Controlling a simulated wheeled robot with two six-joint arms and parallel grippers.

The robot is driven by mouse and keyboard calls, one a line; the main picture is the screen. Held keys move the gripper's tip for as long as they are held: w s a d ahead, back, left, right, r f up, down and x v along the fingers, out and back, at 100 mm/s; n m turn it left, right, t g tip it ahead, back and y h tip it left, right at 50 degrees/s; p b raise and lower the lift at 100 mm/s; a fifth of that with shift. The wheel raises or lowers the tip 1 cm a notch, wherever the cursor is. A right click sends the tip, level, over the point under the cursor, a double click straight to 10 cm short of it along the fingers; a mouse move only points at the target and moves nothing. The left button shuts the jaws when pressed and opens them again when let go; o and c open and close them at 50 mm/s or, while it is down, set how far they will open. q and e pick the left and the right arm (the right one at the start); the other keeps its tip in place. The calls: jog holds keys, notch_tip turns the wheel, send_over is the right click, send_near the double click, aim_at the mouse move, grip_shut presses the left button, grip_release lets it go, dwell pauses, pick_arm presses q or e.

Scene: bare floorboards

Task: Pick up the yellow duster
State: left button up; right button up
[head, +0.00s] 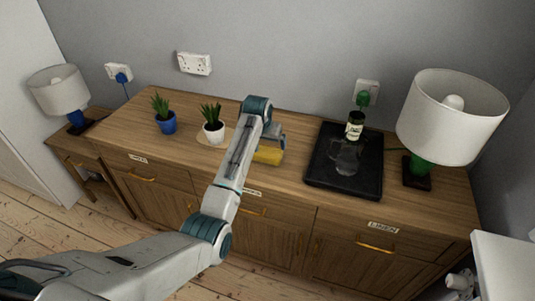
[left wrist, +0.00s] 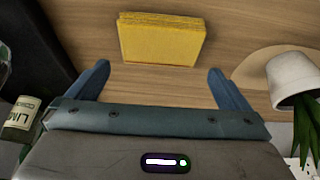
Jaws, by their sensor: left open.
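The yellow duster (head: 268,155) lies on the wooden sideboard top, partly hidden behind my left gripper and forearm in the head view. In the left wrist view the duster (left wrist: 161,40) is a folded yellow block, just beyond the fingertips and roughly centred between them. My left gripper (left wrist: 155,76) is open, with its two blue fingers apart and nothing between them. In the head view the left gripper (head: 279,138) is above the sideboard, close to the duster. My right gripper is not in view.
A white-potted plant (head: 213,130) stands on a round mat left of the gripper; a blue-potted plant (head: 165,122) is further left. To the right, a black tray (head: 322,177) holds a glass jug (head: 346,157) and a green bottle (head: 356,122). A green lamp (head: 420,167) stands beyond.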

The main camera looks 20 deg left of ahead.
aim_at(267, 152)
pick_arm(q)
jog(key=f, duration=0.1)
jog(key=f+p, duration=0.1)
jog(key=f, duration=0.2)
jog(key=shift+w+d+f, duration=0.1)
jog(key=shift+w+f, duration=0.15)
jog(key=shift+f, duration=0.15)
jog(key=shift+w+f+p, duration=0.15)
jog(key=shift+f+p, duration=0.15)
jog(key=shift+f, duration=0.05)
jog(key=shift+c, duration=0.4)
jog(key=c, duration=0.5)
